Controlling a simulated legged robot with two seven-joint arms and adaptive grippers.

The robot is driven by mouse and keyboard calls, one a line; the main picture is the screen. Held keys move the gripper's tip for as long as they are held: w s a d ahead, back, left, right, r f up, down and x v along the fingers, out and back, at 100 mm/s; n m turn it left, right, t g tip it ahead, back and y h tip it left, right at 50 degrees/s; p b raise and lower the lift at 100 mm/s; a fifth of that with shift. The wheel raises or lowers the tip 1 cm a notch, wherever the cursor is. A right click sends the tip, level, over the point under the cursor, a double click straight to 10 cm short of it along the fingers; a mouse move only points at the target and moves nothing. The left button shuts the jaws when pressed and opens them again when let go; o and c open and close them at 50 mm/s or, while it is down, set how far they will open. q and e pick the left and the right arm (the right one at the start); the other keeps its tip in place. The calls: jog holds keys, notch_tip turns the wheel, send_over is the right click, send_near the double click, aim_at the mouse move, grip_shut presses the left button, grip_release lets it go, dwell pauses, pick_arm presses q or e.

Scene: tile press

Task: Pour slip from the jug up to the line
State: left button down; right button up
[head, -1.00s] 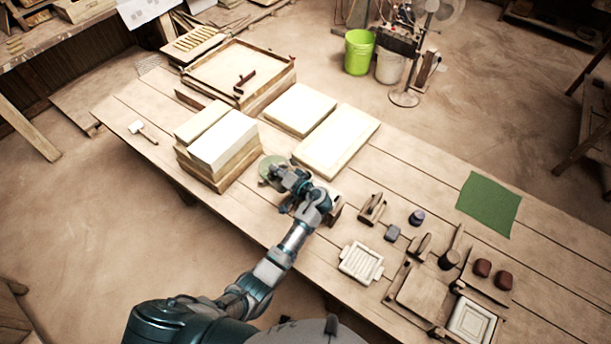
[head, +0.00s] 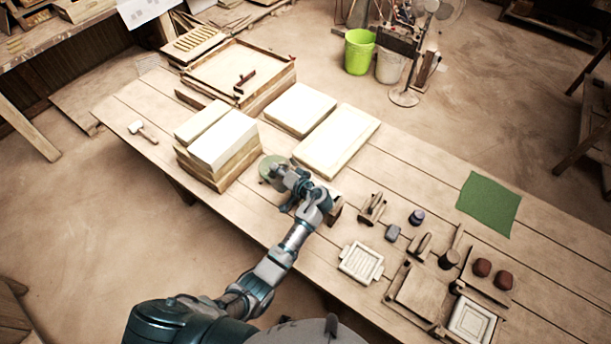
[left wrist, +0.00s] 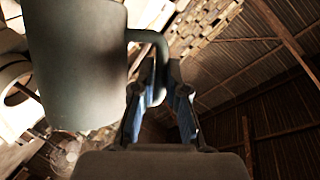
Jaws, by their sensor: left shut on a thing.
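The jug is a grey-green vessel with a loop handle; it fills the upper left of the left wrist view (left wrist: 75,65). In the head view the jug (head: 270,168) shows as a pale green round shape beside the white block stack. My left gripper (left wrist: 160,100) is shut on the jug's handle, with the blue-sided fingers around it. In the head view my left gripper (head: 287,180) partly covers the jug. The jug's inside, the slip and any line cannot be made out. My right gripper is not in view.
White slabs on boards (head: 222,142) stand close left of the jug. Flat pale slabs (head: 337,140) lie behind it. To the right are a small ribbed tray (head: 361,263), hand tools, two reddish lumps and a green cloth (head: 489,204). The table's front edge passes under my arm.

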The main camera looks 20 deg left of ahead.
aim_at(271, 183)
pick_arm(q)
jog(key=shift+r, duration=0.1)
jog(key=f+n+b, duration=0.1)
jog(key=s+a+f+n+h+b, duration=0.1)
jog(key=shift+s+a+f, duration=0.1)
jog(key=shift+a+f, duration=0.1)
jog(key=shift+f, duration=0.2)
jog(key=f+b, duration=0.1)
jog(key=f+n+b, duration=0.1)
jog(key=a+f+n+t+h+b, duration=0.1)
jog(key=shift+s+b, duration=0.3)
jog(key=shift+s, duration=0.1)
jog(key=shift+r, duration=0.2)
